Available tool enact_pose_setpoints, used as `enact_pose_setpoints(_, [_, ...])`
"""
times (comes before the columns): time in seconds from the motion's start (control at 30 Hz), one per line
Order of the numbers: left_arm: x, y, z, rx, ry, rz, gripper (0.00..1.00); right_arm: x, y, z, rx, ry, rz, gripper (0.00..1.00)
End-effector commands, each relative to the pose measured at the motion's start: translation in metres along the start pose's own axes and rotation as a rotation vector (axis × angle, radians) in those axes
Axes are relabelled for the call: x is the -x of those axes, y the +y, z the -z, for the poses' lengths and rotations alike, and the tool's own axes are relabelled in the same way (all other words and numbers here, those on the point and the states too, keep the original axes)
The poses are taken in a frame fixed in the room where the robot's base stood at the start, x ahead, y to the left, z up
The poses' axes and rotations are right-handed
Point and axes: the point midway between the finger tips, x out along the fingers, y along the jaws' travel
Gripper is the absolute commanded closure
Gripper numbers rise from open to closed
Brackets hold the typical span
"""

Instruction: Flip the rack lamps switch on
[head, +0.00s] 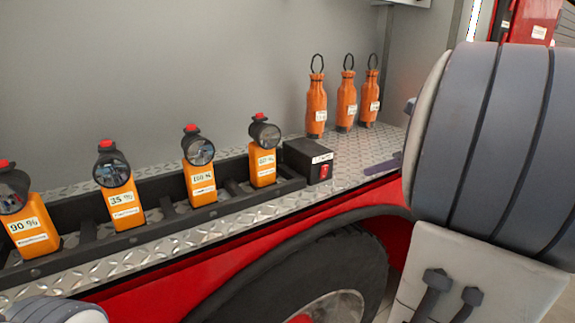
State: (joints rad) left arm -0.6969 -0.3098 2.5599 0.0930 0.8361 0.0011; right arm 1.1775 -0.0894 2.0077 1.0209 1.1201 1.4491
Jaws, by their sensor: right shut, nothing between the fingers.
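The switch is a small red rocker (325,171) on the front face of a black box (300,161) with a white label on top. The box stands at the right end of the black lamp rack (292,187). Whether the rocker is on or off is too small to tell. My right gripper (380,167) shows as dark fingertips, shut and empty, to the right of the box and apart from it. The rest of that gripper is hidden behind my large right arm. My left gripper is out of view.
Several orange lamps stand in the rack, such as the one marked 35 % (126,205). Three orange bottle-shaped items with loops (346,100) stand behind the box. The shelf is diamond plate (190,222). A black tyre (310,270) is below it.

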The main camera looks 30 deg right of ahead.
Motion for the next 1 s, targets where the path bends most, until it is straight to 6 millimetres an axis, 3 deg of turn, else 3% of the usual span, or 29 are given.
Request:
enact_pose_setpoints(0.47, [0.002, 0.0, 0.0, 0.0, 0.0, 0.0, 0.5, -0.009, 0.004, -0.004, -0.006, -0.004, -0.005, 1.0])
enact_pose_setpoints(0.67, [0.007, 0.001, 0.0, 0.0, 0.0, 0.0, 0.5, -0.04, 0.004, -0.004, -0.008, -0.003, -0.008, 1.0])
enact_pose_setpoints(0.97, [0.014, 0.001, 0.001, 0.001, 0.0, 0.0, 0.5, -0.104, 0.004, -0.003, -0.009, -0.001, -0.006, 1.0])
enact_pose_setpoints(1.0, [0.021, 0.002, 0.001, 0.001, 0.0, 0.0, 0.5, -0.107, 0.003, -0.011, -0.006, -0.001, -0.004, 1.0])
